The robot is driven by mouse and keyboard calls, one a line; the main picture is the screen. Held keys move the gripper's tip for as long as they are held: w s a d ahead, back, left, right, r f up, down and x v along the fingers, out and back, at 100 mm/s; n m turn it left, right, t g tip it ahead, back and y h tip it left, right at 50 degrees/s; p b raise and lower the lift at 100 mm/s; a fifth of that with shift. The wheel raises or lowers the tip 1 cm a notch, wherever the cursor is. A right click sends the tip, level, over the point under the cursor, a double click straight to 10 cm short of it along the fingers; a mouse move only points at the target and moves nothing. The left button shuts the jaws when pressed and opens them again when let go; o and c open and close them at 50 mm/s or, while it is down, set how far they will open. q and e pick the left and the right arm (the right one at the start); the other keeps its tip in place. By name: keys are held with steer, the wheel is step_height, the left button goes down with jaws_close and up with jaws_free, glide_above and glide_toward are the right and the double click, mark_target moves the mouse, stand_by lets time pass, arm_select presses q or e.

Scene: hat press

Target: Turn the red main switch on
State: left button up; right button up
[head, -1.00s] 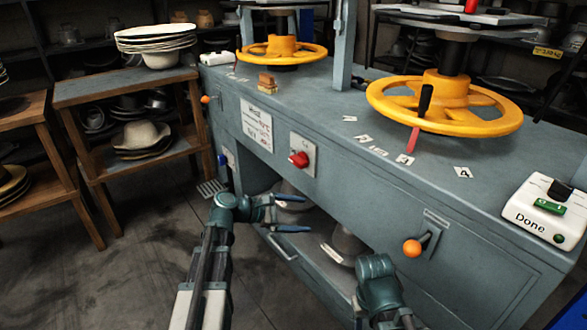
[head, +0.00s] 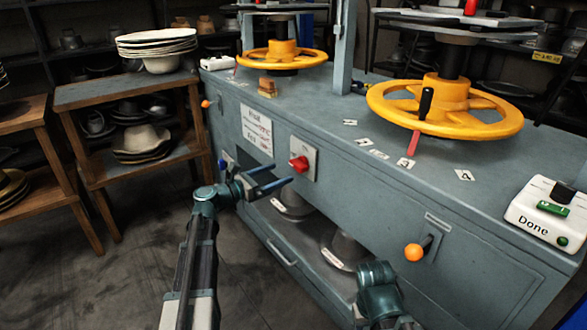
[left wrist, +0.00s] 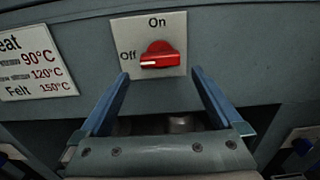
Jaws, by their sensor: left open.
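The red main switch (head: 299,163) is a rotary knob on a pale plate on the front of the grey-blue press cabinet. In the left wrist view the red knob (left wrist: 160,55) lies horizontal, its white mark pointing left at "Off"; "On" is printed above it. My left gripper (head: 281,173) is open with blue fingers, just in front of the switch and a little lower left. In the left wrist view the fingers (left wrist: 160,80) point toward the knob, one on each side and below it, not touching. My right gripper is not visible; only part of that arm shows at bottom right.
An orange-knobbed lever (head: 413,252) sticks out of the cabinet front to the right. A temperature sign (head: 257,128) is left of the switch. Yellow handwheels (head: 445,105) and a white Done box (head: 548,212) are on top. A wooden shelf (head: 125,88) with hats stands left.

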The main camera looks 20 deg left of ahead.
mark_target(295, 167)
arm_select(q)
steer(key=x, duration=0.6)
steer(key=shift+w+d, duration=0.25)
steer(key=shift+w, duration=0.1)
steer(key=c, duration=1.2)
steer(key=shift+o, duration=0.2)
